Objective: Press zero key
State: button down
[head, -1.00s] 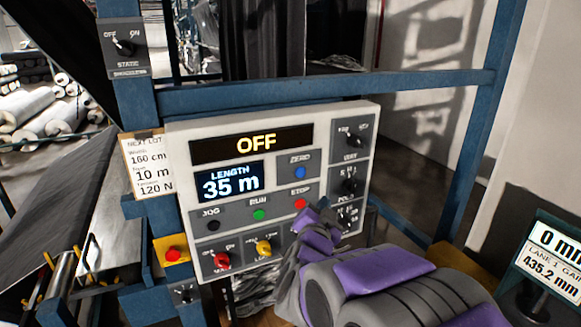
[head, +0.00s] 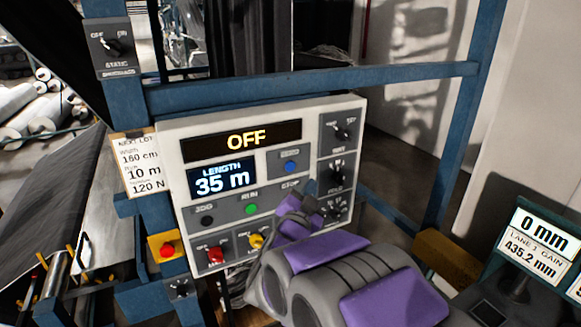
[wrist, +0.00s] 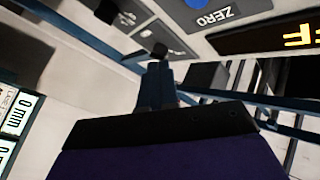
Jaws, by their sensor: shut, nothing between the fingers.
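The blue zero key (head: 291,167) is on the white control panel (head: 177,150), right of the length display (head: 222,176), which reads 35 m. The wrist view shows part of the blue key at its top edge, beside the ZERO label (wrist: 216,18). My gripper (head: 311,192) is shut and empty. It is in front of the panel's lower right, below and slightly right of the zero key, and covers the stop button. I cannot tell whether it touches the panel.
The upper display reads OFF (head: 246,139). Green run (head: 251,209) and black jog (head: 207,220) buttons are below. Dials (head: 341,132) line the right side. A red button on a yellow box (head: 167,249) is at left. A blue frame bar (head: 300,84) crosses above.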

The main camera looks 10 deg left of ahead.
aim_at(290, 166)
jog(key=shift+w+a+p, duration=0.45)
jog(key=shift+w+a, duration=0.3)
jog(key=shift+w, duration=0.3)
jog(key=shift+w+a+p, duration=0.45)
jog(key=shift+w+a, duration=0.25)
jog(key=shift+w, duration=0.4)
jog(key=shift+w+a+p, duration=0.45)
jog(key=shift+w+a, duration=0.3)
jog(key=shift+w, duration=0.3)
jog(key=shift+w+a, duration=0.2)
jog(key=shift+w, duration=0.05)
jog(key=shift+w+a+p, duration=0.2)
jog(key=shift+w+p, duration=0.15)
dwell(0.4)
jog(key=shift+s, duration=0.1)
jog(key=shift+s+d+b, duration=0.45)
jog(key=shift+s, duration=0.15)
